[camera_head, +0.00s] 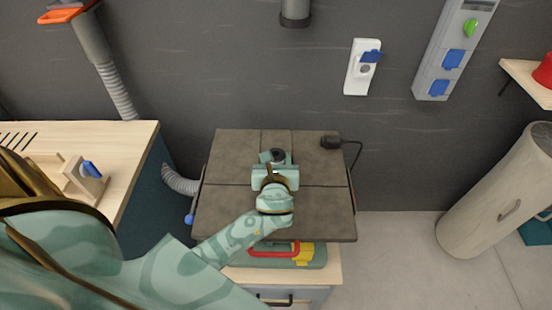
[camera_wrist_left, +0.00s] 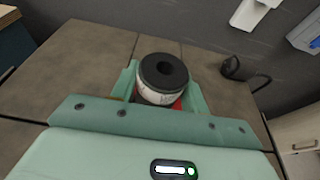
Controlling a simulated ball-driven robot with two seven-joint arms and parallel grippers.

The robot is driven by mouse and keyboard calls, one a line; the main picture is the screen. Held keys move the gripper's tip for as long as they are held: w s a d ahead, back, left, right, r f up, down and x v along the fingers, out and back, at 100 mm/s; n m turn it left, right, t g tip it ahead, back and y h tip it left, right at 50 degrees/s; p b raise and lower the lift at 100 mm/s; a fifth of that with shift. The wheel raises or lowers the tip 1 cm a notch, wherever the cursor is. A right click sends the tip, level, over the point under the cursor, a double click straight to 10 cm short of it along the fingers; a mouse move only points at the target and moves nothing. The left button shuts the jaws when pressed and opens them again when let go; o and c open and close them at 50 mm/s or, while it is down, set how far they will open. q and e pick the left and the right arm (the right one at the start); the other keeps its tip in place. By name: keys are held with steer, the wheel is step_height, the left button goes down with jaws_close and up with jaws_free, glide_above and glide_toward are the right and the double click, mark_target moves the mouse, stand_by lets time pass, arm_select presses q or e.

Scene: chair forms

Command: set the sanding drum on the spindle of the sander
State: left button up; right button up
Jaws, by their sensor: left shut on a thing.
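The sanding drum (camera_head: 278,155) is a short cylinder with a dark top, a dark round hole and a pale printed side. My left gripper (camera_head: 275,162) is shut on it over the sander's dark top (camera_head: 228,208), near the middle. In the left wrist view the drum (camera_wrist_left: 158,88) stands roughly upright between the two pale green fingers (camera_wrist_left: 160,96), and a bit of red shows beside its lower edge. The spindle is not visible. The drum and gripper hide what lies below, so I cannot tell whether the drum touches the top. My right gripper is not in view.
A wooden bench (camera_head: 135,150) with a small wooden holder (camera_head: 80,182) stands left. A black plug with a cable (camera_head: 332,142) lies at the sander's back right. A red-handled green case (camera_head: 283,260) sits below the front edge. A pale cylinder (camera_head: 500,185) leans right.

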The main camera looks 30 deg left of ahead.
arm_select(q)
steer(key=shift+f+b, duration=0.4)
steer(key=shift+f, duration=0.3)
steer(key=o, duration=1.1)
steer(key=shift+o, duration=0.2)
steer(key=p+v, duration=0.1)
steer(key=v, duration=1.5)
steer(key=shift+s+r+p, duration=0.1)
steer(key=shift+s+p, duration=0.05)
steer(key=shift+p, duration=0.15)
